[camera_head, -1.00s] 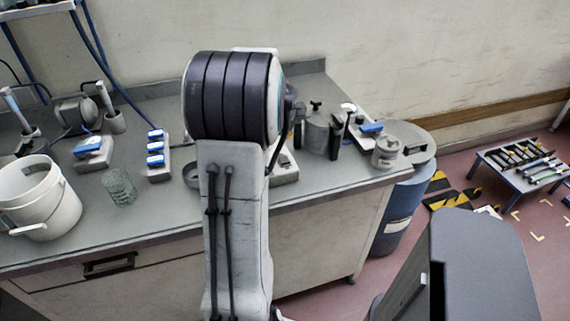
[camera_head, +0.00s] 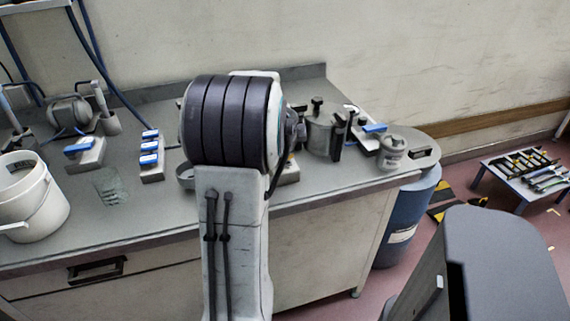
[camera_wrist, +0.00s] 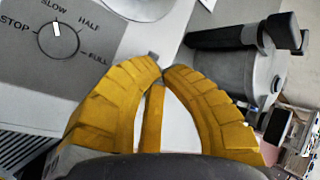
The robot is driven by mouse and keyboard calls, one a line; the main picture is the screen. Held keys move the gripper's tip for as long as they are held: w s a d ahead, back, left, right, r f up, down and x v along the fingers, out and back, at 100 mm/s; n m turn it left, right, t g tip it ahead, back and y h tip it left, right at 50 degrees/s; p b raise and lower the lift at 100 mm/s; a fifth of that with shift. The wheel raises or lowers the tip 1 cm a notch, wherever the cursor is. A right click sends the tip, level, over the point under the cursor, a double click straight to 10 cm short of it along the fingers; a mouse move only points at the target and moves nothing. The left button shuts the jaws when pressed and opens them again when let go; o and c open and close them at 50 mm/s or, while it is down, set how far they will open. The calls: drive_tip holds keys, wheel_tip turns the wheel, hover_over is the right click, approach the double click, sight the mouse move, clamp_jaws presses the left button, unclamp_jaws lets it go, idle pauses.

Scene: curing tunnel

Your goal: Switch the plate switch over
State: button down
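In the wrist view, a light box with a grey dial panel (camera_wrist: 90,50) fills the upper left. Its round dial (camera_wrist: 58,42) is marked STOP, SLOW, HALF and FULL, with its white pointer near SLOW. My gripper (camera_wrist: 161,71) has two yellow curved fingers whose tips meet over the box's right edge. A small grey nub (camera_wrist: 153,57) shows just beyond the tips; I cannot tell whether it is the plate switch or whether they touch it.
A lidded pot (camera_head: 320,132) with black handles stands right of the box, close to my fingers. A blue-topped switch block (camera_head: 374,128) and a grey jar (camera_head: 392,153) stand farther right.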

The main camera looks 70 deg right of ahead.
drive_tip(key=shift+s+a+f+b, duration=0.1)
drive_tip(key=shift+f+b, duration=0.65)
drive_tip(key=shift+b, duration=0.15)
idle(2.0)
drive_tip(key=shift+r, duration=0.2)
drive_tip(key=shift+r+p, duration=0.55)
drive_tip(key=shift+r, duration=0.05)
idle(0.4)
drive_tip(key=shift+w+d+r+p, duration=0.15)
drive_tip(key=shift+d+r+p, duration=0.05)
drive_tip(key=shift+r+p, duration=0.9)
drive_tip(key=shift+w+d+r+p, duration=0.15)
drive_tip(key=shift+r+p, duration=0.65)
drive_tip(key=shift+r, duration=0.6)
